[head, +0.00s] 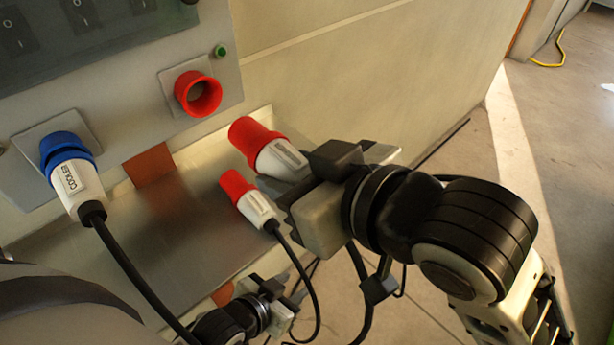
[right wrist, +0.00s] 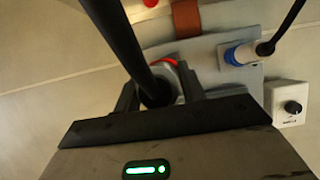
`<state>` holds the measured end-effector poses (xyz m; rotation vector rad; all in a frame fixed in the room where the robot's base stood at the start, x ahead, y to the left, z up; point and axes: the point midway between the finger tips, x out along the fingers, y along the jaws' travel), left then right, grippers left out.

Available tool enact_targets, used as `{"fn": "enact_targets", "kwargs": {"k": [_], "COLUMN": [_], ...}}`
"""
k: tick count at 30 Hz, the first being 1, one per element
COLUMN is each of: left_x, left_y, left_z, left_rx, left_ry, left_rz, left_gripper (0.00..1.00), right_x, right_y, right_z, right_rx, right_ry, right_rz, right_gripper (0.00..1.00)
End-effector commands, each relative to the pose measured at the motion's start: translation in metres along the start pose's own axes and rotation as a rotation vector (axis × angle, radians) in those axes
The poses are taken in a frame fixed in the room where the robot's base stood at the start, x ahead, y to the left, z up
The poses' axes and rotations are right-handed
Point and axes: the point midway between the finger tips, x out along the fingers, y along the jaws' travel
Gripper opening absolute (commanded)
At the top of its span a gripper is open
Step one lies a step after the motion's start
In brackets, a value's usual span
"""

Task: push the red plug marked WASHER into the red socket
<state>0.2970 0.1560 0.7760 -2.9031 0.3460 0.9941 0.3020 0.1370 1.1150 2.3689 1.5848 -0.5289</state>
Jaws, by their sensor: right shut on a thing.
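The red socket (head: 203,95) is open and empty on the grey panel in the head view. My right gripper (head: 298,172) is shut on a large red plug (head: 255,135) with a white body; its label is too small to read surely. This plug is below and right of the socket, apart from it, its red end toward the panel. In the right wrist view the held plug (right wrist: 167,68) is between the fingers, mostly hidden by its black cable. My left gripper (head: 284,289) is low, open and empty.
The blue COOLER plug (head: 75,175) sits in the panel at left. A metal shelf (head: 190,225) with a brown strap (head: 149,166) is under the panel. A knob box (right wrist: 288,103) shows in the right wrist view.

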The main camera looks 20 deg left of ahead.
Motion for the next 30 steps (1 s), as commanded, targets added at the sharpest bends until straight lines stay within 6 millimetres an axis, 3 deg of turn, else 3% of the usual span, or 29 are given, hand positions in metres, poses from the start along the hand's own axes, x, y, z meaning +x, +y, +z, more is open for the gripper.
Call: {"fn": "enact_targets", "kwargs": {"k": [21,30], "left_x": [-0.001,-0.001], "left_y": [0.001,0.001], "left_z": [0.003,0.004], "left_rx": [-0.001,-0.001], "left_ry": [-0.007,-0.008], "left_rz": [0.001,0.002], "left_gripper": [0.36,0.36], "right_x": [0.064,0.076], "right_y": [0.0,0.0], "right_z": [-0.032,-0.037], "right_rx": [-0.001,-0.001], "right_ry": [0.004,0.003], "right_rz": [0.0,0.0], "right_gripper": [0.13,0.13]}}
